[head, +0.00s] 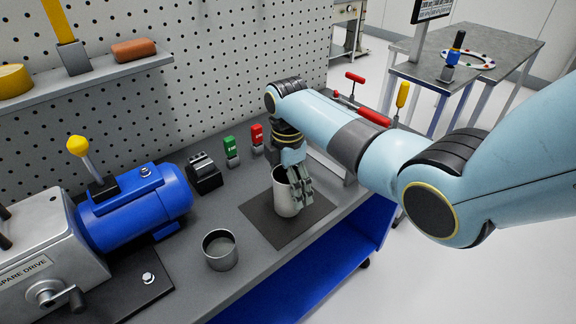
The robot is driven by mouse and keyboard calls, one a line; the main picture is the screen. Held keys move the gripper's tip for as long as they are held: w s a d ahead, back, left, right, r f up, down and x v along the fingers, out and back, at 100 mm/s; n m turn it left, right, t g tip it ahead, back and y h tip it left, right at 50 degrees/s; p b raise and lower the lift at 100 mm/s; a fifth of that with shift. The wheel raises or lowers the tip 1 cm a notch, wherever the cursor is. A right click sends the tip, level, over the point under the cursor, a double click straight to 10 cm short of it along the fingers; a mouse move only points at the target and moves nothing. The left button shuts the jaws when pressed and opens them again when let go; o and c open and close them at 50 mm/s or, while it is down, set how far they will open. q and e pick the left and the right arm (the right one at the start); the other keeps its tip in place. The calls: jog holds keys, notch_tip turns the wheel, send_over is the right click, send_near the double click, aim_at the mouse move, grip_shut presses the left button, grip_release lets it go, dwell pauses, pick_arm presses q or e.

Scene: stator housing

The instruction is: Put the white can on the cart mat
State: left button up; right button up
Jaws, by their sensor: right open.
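The white can (283,199) is open-topped and stands on the dark cart mat (264,222) on the grey cart top. My right gripper (301,190) reaches down from above at the can's right side. Its jaws are open, with the fingers close against the can and covering part of its rim and right wall. I cannot tell whether the fingers touch it. My left gripper is not in view.
A grey metal cup (220,250) stands left of the mat. A blue motor (140,208) and spare drive (45,260) fill the left. Green (231,150) and red (257,137) blocks stand behind, near the pegboard (225,70). Red-handled tools (360,108) lie at the back right.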

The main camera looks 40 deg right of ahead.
notch_tip(320, 180, up, 11)
jog(key=shift+f, duration=0.2)
dwell(0.5)
jog(key=s+a+r+m+t, duration=0.1)
jog(key=s+a+m+t, duration=0.1)
jog(key=s+m, duration=0.85)
jog(key=s+a+r+m+t, duration=0.2)
jog(key=s+m, duration=0.4)
jog(key=s, duration=1)
jog(key=s+d+f+g+h+b, duration=0.2)
jog(key=f+b, duration=1)
jog(key=f, duration=2.8)
jog(key=s+d+f+b, duration=0.1)
jog(key=s+f+b, duration=0.3)
jog(key=s+f, duration=0.5)
jog(key=s+d+f+y+b, duration=0.1)
jog(key=s+f+b, duration=0.3)
jog(key=s+f, duration=0.5)
notch_tip(320, 180, down, 5)
jog(key=shift+s+f+g, duration=0.1)
jog(key=shift+s+g, duration=0.05)
jog(key=shift+g, duration=0.25)
